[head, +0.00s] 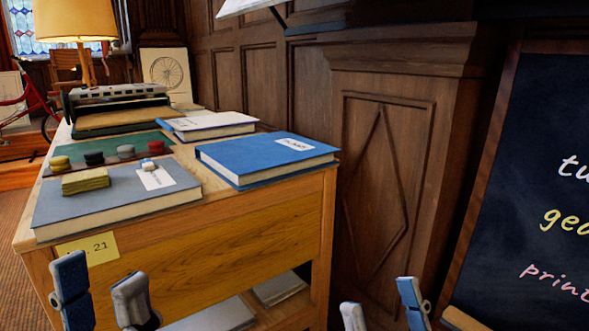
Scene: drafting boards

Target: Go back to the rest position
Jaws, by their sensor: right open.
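My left gripper (100,272) is at the lower left, in front of the wooden desk (225,245). Its two blue-grey fingers are apart with nothing between them. My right gripper (380,297) is at the bottom edge, right of the desk and in front of the wood panelling. Its fingers are apart and empty. Only the finger ends of both grippers show; the rest is cut off by the frame.
A lamp (77,22) stands behind. A chalkboard (545,170) is at right.

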